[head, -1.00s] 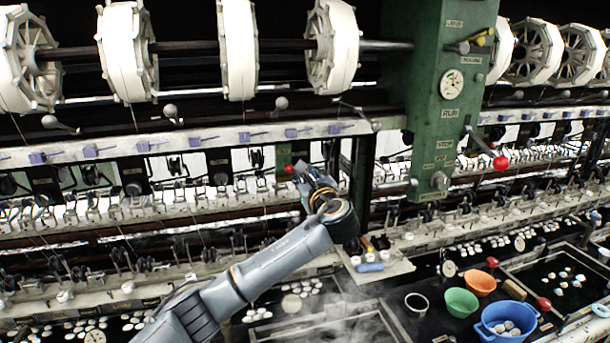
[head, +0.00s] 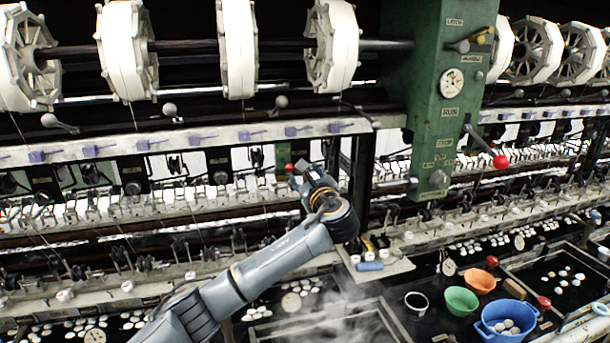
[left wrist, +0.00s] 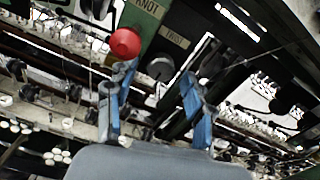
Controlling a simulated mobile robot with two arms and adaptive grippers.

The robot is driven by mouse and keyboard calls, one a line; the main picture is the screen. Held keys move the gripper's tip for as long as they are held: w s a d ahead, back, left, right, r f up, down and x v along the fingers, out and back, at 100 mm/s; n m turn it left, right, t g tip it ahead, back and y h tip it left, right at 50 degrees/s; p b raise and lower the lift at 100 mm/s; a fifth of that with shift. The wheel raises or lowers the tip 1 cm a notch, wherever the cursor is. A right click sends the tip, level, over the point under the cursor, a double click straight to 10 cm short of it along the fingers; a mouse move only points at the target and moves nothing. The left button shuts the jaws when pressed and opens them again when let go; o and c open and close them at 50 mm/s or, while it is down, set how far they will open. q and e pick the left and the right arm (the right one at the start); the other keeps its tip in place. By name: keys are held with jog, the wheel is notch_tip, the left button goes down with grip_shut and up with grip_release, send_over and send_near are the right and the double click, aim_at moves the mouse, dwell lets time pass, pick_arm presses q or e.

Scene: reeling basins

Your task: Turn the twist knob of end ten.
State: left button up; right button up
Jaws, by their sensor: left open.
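In the head view my left gripper (head: 300,180) is at the machine front, and my wrist hides the knob. My right gripper is not in view.
A larger green column (head: 425,110) with a gauge and a red-ended lever stands right of my arm. White reels (head: 238,50) hang above. A small shelf (head: 395,268), a blue basin (head: 490,322), green bowl (head: 461,301) and orange bowl (head: 480,282) lie lower right.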

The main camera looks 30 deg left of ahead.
pick_arm(q)
jog(key=v, duration=1.2)
